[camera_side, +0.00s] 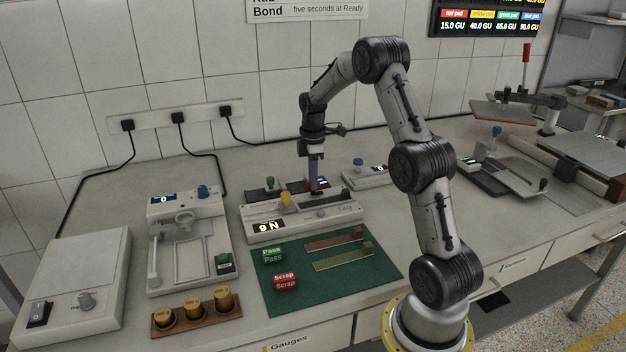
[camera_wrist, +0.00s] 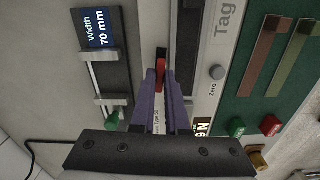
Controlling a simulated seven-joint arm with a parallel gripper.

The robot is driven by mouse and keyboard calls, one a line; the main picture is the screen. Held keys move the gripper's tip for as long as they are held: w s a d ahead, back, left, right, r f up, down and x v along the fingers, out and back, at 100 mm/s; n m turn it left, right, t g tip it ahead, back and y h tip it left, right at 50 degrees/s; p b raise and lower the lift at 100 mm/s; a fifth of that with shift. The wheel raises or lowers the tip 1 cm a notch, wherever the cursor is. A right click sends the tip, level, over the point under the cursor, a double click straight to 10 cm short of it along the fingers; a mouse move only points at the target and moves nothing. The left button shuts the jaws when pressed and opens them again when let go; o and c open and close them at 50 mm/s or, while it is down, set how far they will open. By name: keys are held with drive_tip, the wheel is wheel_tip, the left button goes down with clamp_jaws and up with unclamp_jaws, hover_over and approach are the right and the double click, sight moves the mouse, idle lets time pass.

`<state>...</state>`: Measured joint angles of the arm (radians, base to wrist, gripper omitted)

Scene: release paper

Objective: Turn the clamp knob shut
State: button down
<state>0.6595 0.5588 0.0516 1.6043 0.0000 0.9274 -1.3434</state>
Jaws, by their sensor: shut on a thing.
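My gripper (camera_side: 314,190) points straight down over the instruments at the back of the bench. In the wrist view its two purple fingers (camera_wrist: 162,88) are closed around a narrow red clamp knob (camera_wrist: 161,66). The knob lies between the grey Tag tester (camera_wrist: 215,40) and the dark width gauge (camera_wrist: 118,50), whose screen reads 70 mm. In the side view the fingers hide most of the knob.
A green mat (camera_side: 290,300) in front holds Pass and Scrap blocks and two strips. A green knob (camera_side: 270,183) stands close left of my gripper.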

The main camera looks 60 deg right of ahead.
drive_tip(key=m, duration=0.8)
drive_tip(key=shift+r+m, duration=0.1)
drive_tip(key=shift+m, duration=0.3)
drive_tip(key=m, duration=0.4)
drive_tip(key=shift+m, duration=2)
drive_tip(key=c, duration=0.9)
unclamp_jaws()
wheel_tip(320, 180, up, 14)
drive_tip(key=shift+f, duration=0.1)
